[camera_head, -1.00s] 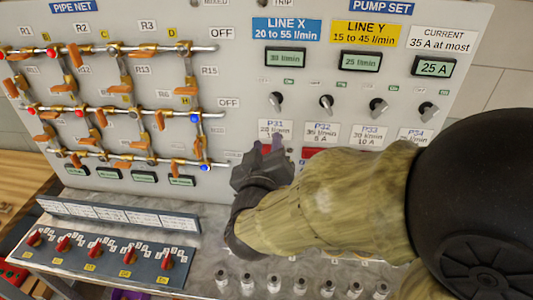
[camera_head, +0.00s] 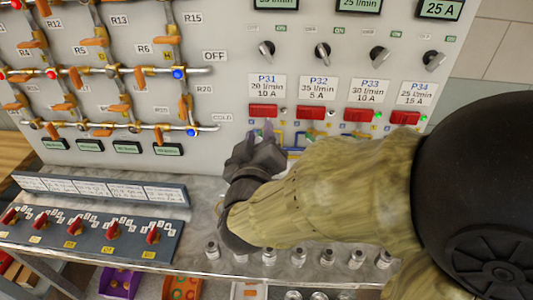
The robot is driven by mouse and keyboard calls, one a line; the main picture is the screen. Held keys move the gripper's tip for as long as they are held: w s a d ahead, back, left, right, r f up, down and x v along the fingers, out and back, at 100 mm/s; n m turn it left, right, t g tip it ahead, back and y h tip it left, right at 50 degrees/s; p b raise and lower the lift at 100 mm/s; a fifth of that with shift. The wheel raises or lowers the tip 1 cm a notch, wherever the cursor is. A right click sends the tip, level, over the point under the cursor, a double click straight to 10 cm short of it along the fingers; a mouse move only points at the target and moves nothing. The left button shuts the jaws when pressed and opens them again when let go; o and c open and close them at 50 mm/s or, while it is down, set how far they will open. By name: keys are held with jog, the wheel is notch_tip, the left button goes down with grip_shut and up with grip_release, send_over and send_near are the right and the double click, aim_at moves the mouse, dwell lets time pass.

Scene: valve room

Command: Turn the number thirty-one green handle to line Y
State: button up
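The P31 label (camera_head: 266,88) is on the grey panel, with a red switch (camera_head: 262,111) under it. Blue and yellow line markings (camera_head: 300,138) show partly beside the fingers. No green handle can be made out; the area under P31 is hidden by my gripper and arm. I cannot tell whether the fingers touch anything or how far apart they are.
Red switches for P32 (camera_head: 312,112), P33 (camera_head: 359,115) and P34 (camera_head: 405,118) run to the right. Round knobs (camera_head: 322,50) sit above. My arm covers the lower right panel. A bench with a selector box (camera_head: 95,225) and metal fittings (camera_head: 269,256) lies below.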

notch_tip(320, 180, down, 16)
jog(key=n+b, duration=0.1)
jog(key=b, duration=1.3)
jog(key=shift+s+d+n, duration=0.15)
jog(key=shift+s+n, duration=0.25)
jog(key=shift+r, duration=0.1)
jog(key=shift+w, duration=0.15)
jog(key=w+p, duration=0.5)
jog(key=w, duration=1.2)
jog(key=shift+d+p, duration=0.35)
jog(key=shift+w, duration=0.1)
